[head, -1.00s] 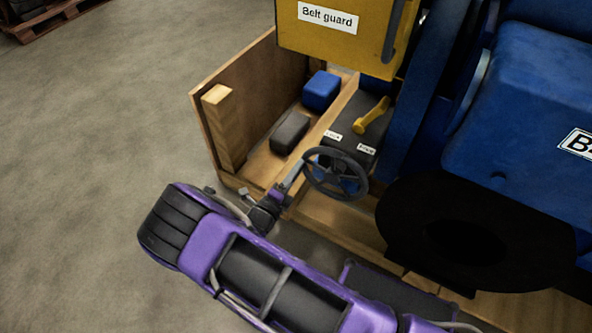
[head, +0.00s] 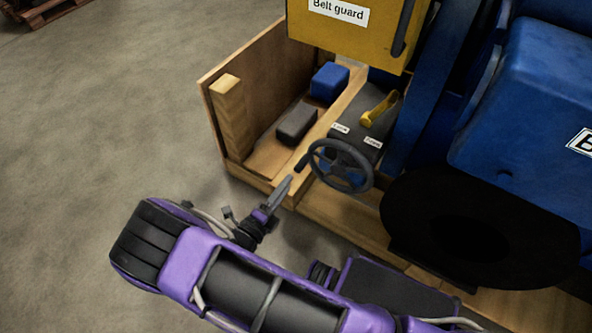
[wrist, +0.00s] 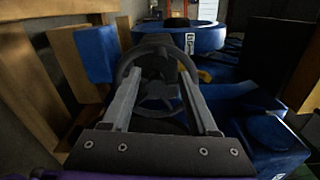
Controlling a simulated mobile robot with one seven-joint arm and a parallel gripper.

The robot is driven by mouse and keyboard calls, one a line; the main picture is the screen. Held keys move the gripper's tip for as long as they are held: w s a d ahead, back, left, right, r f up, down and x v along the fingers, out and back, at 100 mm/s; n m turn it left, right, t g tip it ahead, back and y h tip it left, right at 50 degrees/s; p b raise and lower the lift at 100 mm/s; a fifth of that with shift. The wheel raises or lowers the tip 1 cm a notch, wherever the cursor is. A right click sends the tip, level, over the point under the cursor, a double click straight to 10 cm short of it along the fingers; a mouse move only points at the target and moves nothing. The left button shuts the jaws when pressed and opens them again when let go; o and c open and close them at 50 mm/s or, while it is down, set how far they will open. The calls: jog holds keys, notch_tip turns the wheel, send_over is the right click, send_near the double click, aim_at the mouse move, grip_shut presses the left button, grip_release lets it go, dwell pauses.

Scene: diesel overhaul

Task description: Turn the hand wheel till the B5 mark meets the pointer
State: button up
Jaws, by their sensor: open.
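In the wrist view the wheel (wrist: 125,66) appears ahead, beyond and between the two spread fingers (wrist: 161,90). I cannot make out a B5 mark or a pointer in either view.
A yellow lever (head: 378,109) and small white labels (head: 373,142) are on the dark box. The yellow belt guard (head: 345,40) is above. Blue (head: 329,80) and dark (head: 297,123) blocks lie in the wooden tray (head: 260,163). A large black disc (head: 420,200) is at right.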

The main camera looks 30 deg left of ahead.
jog(key=s, duration=0.7)
jog(key=shift+s+a, duration=0.25)
jog(key=shift+s, duration=0.1)
